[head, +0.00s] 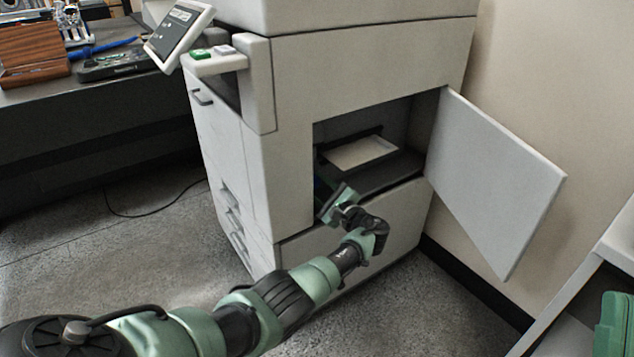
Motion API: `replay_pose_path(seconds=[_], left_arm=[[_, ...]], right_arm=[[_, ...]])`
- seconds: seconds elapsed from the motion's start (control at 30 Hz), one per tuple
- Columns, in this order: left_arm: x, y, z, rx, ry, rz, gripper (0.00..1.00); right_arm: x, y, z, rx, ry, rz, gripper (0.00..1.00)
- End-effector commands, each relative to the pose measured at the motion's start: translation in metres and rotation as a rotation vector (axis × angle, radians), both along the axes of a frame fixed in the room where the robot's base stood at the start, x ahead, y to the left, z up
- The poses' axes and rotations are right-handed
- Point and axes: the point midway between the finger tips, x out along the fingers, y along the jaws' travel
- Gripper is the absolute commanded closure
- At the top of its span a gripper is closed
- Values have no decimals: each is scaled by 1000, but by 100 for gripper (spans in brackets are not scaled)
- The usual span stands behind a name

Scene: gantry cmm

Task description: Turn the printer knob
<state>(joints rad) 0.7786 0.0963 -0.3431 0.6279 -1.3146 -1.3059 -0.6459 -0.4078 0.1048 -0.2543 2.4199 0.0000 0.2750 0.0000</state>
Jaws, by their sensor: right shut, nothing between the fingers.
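The white printer (360,60) stands in the middle of the head view. Its side door (490,180) hangs wide open to the right. The opening shows a dark interior with a pale sheet or tray (360,153) inside. I cannot make out a knob; the lower left of the opening is partly hidden by my gripper.
A dark desk (80,110) with a wooden box (32,50) and tools stands at the left. A tilted screen (178,35) sits on the printer's corner. A black cable (150,212) lies on the grey floor. A white shelf with a green object (612,325) is at lower right.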

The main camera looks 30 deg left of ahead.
Motion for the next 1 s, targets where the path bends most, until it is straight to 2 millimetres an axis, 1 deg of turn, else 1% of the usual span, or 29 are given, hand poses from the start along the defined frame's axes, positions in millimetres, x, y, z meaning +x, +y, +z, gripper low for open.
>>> replay_pose_path(seconds=[0.1,0.3,0.5,0.77,0.8,0.87,1.0], left_arm=[[0,-1,0,18,47,-3,99],[0,-1,-1,35,91,-3,99],[0,-1,-1,41,104,-3,99],[0,-1,-2,40,105,-4,99],[0,-2,-2,40,105,-4,56],[0,-1,-2,40,105,-4,39],[0,-1,-1,40,103,-2,38]], right_arm=[[9,1,-10,-20,71,-4,100],[16,2,-21,-39,138,-8,100],[18,2,-25,-46,157,-8,100],[18,2,-25,-45,157,-9,100],[18,2,-25,-45,157,-9,100],[18,2,-25,-45,158,-9,100],[18,2,-25,-45,158,-8,100]])
